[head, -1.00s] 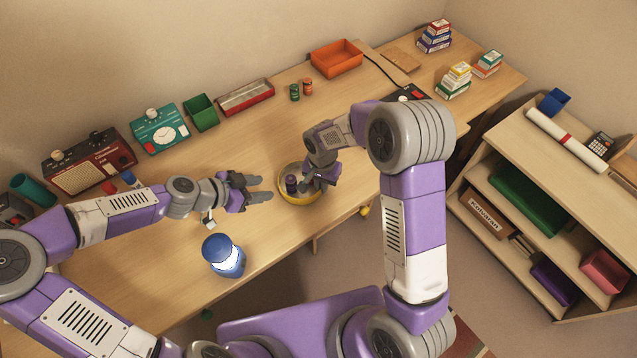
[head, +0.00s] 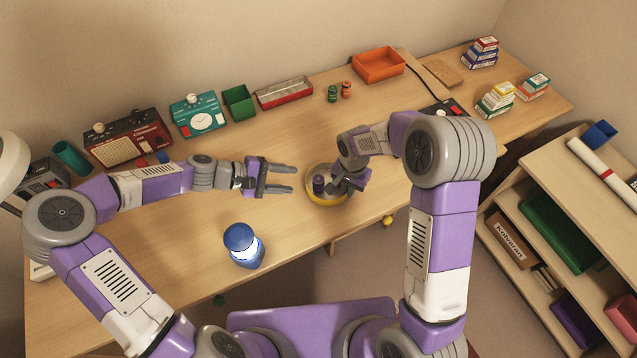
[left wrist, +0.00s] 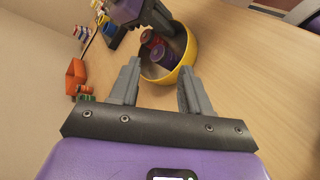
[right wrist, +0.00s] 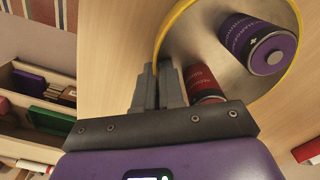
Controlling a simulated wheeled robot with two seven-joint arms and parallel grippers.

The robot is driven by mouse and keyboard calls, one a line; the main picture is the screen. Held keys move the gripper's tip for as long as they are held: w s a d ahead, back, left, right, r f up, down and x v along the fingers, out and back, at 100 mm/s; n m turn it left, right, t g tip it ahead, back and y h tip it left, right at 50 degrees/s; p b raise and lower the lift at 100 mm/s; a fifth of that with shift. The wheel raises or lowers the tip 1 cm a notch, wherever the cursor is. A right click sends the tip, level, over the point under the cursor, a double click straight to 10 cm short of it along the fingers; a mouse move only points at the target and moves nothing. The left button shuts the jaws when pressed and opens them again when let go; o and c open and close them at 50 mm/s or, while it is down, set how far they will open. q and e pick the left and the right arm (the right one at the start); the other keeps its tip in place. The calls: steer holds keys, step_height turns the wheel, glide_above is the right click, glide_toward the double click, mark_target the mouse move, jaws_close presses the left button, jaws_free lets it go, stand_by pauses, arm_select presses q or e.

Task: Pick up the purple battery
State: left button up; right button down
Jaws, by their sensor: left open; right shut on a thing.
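In the left wrist view the purple battery (left wrist: 162,56) shows inside the bowl (left wrist: 180,70), ahead of my fingers. My left gripper (head: 293,180) is open and empty, just left of the bowl. My right gripper (head: 340,188) is shut on the bowl's rim at its right side; the exact contact is partly hidden.
A blue jar (head: 243,248) stands on the desk in front of my left arm.

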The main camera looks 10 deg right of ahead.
mark_target(319, 181)
arm_select(q)
steer(key=n, duration=0.3)
steer(key=a+f+n, duration=0.1)
steer(key=n, duration=0.3)
steer(key=w+n, duration=0.1)
steer(key=n, duration=0.2)
steer(key=shift+a+f+h, duration=0.25)
steer(key=shift+f+h, duration=0.05)
steer(key=shift+f+n, duration=0.1)
steer(key=shift+n, duration=0.4)
steer(key=x, duration=1.2)
steer(key=shift+w+a, duration=0.1)
steer(key=c, duration=0.8)
